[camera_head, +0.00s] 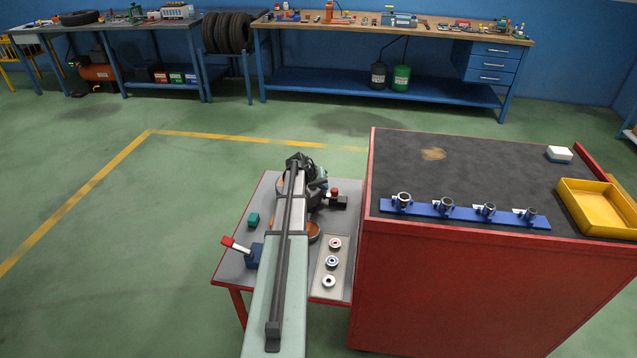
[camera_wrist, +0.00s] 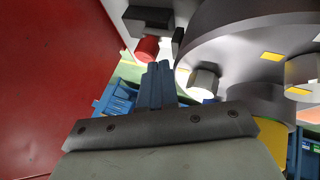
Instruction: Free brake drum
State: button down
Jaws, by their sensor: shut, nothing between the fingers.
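My gripper (camera_wrist: 160,70) shows in the wrist view with its two blue fingers together and nothing between them. A large grey round body (camera_wrist: 240,42), probably the brake drum, fills the upper right of that view. It carries yellow marks and short cylindrical stubs; one stub (camera_wrist: 203,84) is just right of my fingertips. A red knob (camera_wrist: 147,48) on a dark block is just beyond the fingertips, at their left; contact cannot be told. In the head view the red-knobbed block (camera_head: 338,199) sits on the small grey table (camera_head: 232,274). My arm hides most of the drum area there.
A red cabinet (camera_head: 470,290) stands close at the right, with a blue socket rack (camera_head: 465,214) and yellow tray (camera_head: 597,210) on top. A red-handled lever (camera_head: 238,246), green block (camera_head: 253,220) and pale tray of three rings (camera_head: 325,285) crowd the small table. Left floor is clear.

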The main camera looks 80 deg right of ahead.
aim_at(336, 191)
jog(key=shift+x, duration=0.9)
jog(key=shift+s, duration=1.5)
jog(key=v, duration=1)
